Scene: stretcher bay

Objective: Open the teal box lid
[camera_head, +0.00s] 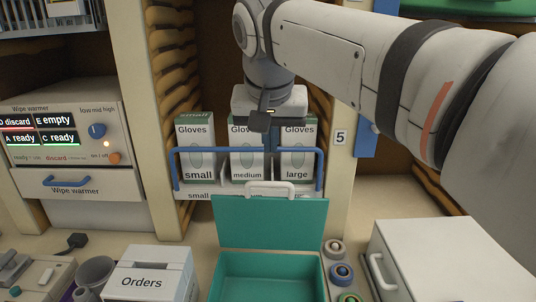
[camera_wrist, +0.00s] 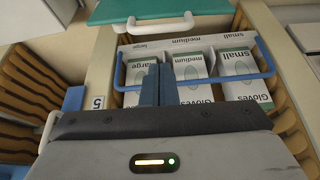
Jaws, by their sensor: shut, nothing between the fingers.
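The teal box (camera_head: 268,278) stands at the bottom centre of the head view, its inside visible from above. Its teal lid (camera_head: 270,222) is raised, standing up at the back of the box, with a white handle (camera_head: 271,187) at its top edge. In the wrist view, the lid (camera_wrist: 150,9) and its handle (camera_wrist: 160,23) show at the top. My gripper (camera_wrist: 158,84) is shut and empty, its blue fingers together. In the head view it is above and behind the lid, in front of the glove boxes, apart from the handle.
Glove boxes (camera_head: 195,148) stand in a holder with a blue rail (camera_head: 320,168) behind the lid. Round knobs (camera_head: 342,273) and a white box (camera_head: 440,250) are to the right. An Orders box (camera_head: 150,277) and a wipe warmer (camera_head: 65,130) are to the left.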

